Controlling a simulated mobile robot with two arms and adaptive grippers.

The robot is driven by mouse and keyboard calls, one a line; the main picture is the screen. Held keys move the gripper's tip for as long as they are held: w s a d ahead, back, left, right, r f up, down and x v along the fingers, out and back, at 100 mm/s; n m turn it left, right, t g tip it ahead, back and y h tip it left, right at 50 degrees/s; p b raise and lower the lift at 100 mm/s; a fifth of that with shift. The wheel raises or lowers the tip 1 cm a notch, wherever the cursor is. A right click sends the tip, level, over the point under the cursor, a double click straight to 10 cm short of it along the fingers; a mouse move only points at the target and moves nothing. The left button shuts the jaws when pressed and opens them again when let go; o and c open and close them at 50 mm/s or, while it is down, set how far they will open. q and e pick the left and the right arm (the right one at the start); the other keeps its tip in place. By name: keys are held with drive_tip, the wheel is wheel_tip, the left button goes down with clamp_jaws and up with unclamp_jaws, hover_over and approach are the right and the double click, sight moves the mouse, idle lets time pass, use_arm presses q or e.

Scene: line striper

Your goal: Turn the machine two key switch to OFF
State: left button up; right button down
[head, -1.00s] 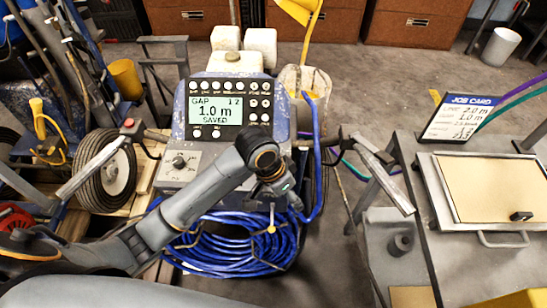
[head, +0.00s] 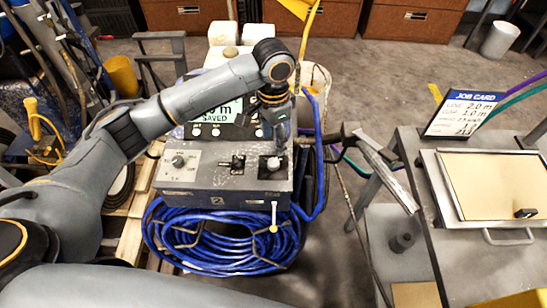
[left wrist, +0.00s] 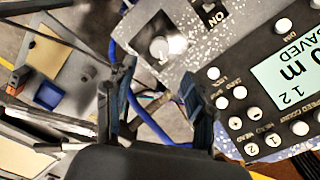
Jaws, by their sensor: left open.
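Machine two's grey control box (head: 225,198), marked 2 on its front, stands at the middle of the head view. Its top carries a dial (head: 179,161) on a pale plate at left, a small dark switch (head: 232,163) in the middle and a round knob (head: 272,164) at right.
A display (head: 216,112) reading SAVED stands behind the box, partly hidden by my left arm. A blue hose coil (head: 220,240) hangs in front. A handlebar (head: 385,175) and a bench with a job card (head: 463,112) are at right.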

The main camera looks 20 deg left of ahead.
sight(273, 162)
use_arm(q)
wheel_tip(273, 162, down, 9)
idle(0.3)
clamp_jaws()
